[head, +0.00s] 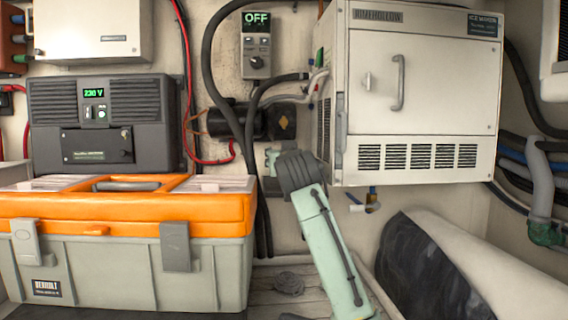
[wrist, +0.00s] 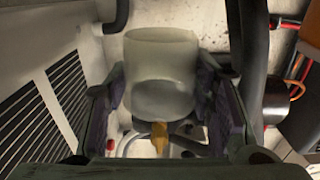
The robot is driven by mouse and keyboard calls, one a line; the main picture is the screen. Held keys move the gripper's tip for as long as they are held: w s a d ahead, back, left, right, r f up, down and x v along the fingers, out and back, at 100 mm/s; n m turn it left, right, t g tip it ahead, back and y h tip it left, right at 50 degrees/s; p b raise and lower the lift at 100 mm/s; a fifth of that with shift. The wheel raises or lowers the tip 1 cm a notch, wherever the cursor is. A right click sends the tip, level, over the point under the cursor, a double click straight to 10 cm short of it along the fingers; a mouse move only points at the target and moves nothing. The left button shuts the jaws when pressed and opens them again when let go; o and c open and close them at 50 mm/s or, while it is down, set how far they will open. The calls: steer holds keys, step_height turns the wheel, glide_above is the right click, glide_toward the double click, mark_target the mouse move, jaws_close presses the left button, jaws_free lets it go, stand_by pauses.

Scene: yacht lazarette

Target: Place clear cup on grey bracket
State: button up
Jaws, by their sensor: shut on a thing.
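The clear cup (wrist: 160,65), pale and translucent, is between the two fingers of my gripper (wrist: 160,95) in the wrist view. The gripper is shut on it, with a dark finger pad at each side. The cup looks roughly upright, with its round rim at the top. In the head view my own arm hides most of the gripper, and I cannot make out the cup there. I cannot pick out the grey bracket for sure in either view. A pale slotted shape and an orange-brown piece (wrist: 159,137) show below the cup in the wrist view.
The white ice maker (head: 420,90) hangs right of my arm; its vented side (wrist: 45,110) is close at left in the wrist view. Black hoses (head: 212,70) and a dark pump (head: 265,121) lie behind. An orange-lidded toolbox (head: 125,260) stands left. A padded roll (head: 470,275) lies lower right.

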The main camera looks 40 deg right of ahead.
step_height(320, 180, down, 3)
steer(key=shift+w+d+f+p, duration=0.1)
steer(key=shift+d+p, duration=0.05)
steer(key=shift+p, duration=0.45)
steer(key=shift+f+b, duration=0.3)
steer(key=shift+f, duration=0.2)
steer(key=o, duration=0.9)
steer(key=shift+r, duration=0.1)
steer(key=shift+o, duration=0.2)
steer(key=shift+r, duration=0.2)
steer(key=shift+s+a+f, duration=0.1)
steer(key=shift+s+a, duration=0.1)
steer(key=shift+a, duration=0.05)
steer(key=b+v, duration=0.4)
steer(key=v, duration=0.7)
steer(key=shift+s+a+b, duration=0.2)
steer(key=shift+s+b, duration=0.05)
steer(key=shift+b, duration=0.05)
steer(key=shift+c, duration=0.3)
